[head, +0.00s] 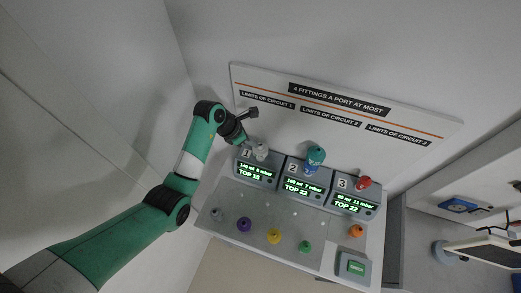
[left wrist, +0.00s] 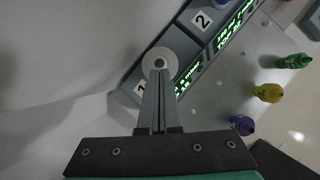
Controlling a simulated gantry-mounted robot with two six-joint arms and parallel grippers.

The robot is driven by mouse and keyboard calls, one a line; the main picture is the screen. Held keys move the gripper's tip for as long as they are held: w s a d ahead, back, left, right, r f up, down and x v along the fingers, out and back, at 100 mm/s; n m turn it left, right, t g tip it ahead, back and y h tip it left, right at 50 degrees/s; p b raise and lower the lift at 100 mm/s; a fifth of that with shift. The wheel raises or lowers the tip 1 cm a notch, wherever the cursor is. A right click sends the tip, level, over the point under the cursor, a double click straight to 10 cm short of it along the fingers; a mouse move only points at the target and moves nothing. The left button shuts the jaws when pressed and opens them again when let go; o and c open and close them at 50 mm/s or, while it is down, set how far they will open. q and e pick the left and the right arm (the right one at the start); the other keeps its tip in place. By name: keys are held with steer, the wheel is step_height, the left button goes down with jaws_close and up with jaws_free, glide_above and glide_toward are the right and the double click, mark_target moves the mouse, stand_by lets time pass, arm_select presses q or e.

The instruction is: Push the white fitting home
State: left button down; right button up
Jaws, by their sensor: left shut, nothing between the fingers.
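The white fitting (head: 262,151) stands on the port of ventilator 1 (head: 256,174) in the head view. In the left wrist view the white fitting (left wrist: 172,52) is a pale round disc with a hole, beside the number 1 label. My left gripper (head: 247,143) is close to the fitting, at its left in the head view. In the left wrist view its fingers (left wrist: 159,66) are together and empty, with their tips overlapping the disc. I cannot tell whether they touch it. How deep the fitting sits is not clear. My right gripper is not in view.
Grey (head: 216,213), purple (head: 243,224), yellow (head: 273,236), green (head: 305,246) and orange (head: 355,231) fittings stand in front. A sign board (head: 350,122) rises behind.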

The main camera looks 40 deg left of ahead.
arm_select(q)
step_height(320, 180, up, 3)
steer(key=shift+f+p, duration=0.15)
steer(key=shift+p, duration=0.15)
steer(key=shift+r, duration=1.85)
